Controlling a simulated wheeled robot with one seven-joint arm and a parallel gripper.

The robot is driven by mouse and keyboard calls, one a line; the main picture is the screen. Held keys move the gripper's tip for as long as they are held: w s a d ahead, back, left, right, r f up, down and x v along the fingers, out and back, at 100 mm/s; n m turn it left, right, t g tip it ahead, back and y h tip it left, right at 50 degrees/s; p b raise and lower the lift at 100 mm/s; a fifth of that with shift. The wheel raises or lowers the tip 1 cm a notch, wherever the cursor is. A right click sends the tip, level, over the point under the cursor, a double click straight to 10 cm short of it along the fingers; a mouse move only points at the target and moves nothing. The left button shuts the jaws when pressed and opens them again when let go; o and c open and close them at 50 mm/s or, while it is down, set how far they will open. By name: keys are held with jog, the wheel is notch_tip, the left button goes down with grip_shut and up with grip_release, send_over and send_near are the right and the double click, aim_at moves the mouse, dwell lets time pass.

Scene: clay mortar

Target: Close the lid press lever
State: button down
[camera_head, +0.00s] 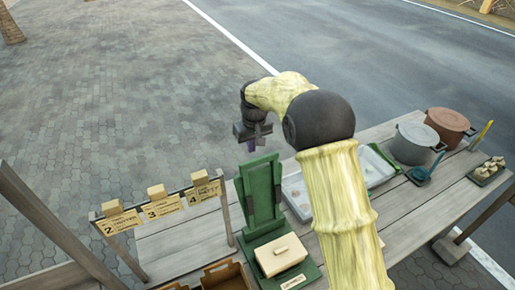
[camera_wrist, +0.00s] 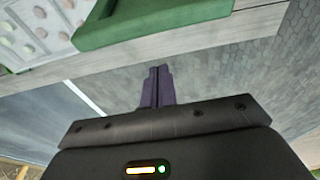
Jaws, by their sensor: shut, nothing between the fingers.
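The green lid press (camera_head: 262,200) stands on the wooden table, with a tall panel raised upright at its back. A cream box with a handle on its lid (camera_head: 280,254) sits on the green base in front of the panel. I cannot tell which part of the upright piece is the lever. My gripper (camera_head: 250,146) is above and beyond the top of the panel, apart from it in the picture. In the wrist view its purple fingers (camera_wrist: 157,86) are together and empty, and a green part of the press (camera_wrist: 150,22) shows at the top.
A rack with numbered cards (camera_head: 160,207) stands left of the press. A pale tray (camera_head: 373,168), partly behind my arm, a grey pot (camera_head: 413,142) and a brown pot (camera_head: 449,125) stand to the right. Wooden boxes (camera_head: 226,276) are at the front. Paving lies beyond the table.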

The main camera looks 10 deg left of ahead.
jog(key=shift+s+d+r+p, duration=0.2)
jog(key=shift+s+d+p, duration=0.1)
jog(key=shift+s+d, duration=0.45)
jog(key=shift+s+d+r+p, duration=0.25)
jog(key=shift+s+d, duration=0.25)
jog(key=shift+s, duration=0.3)
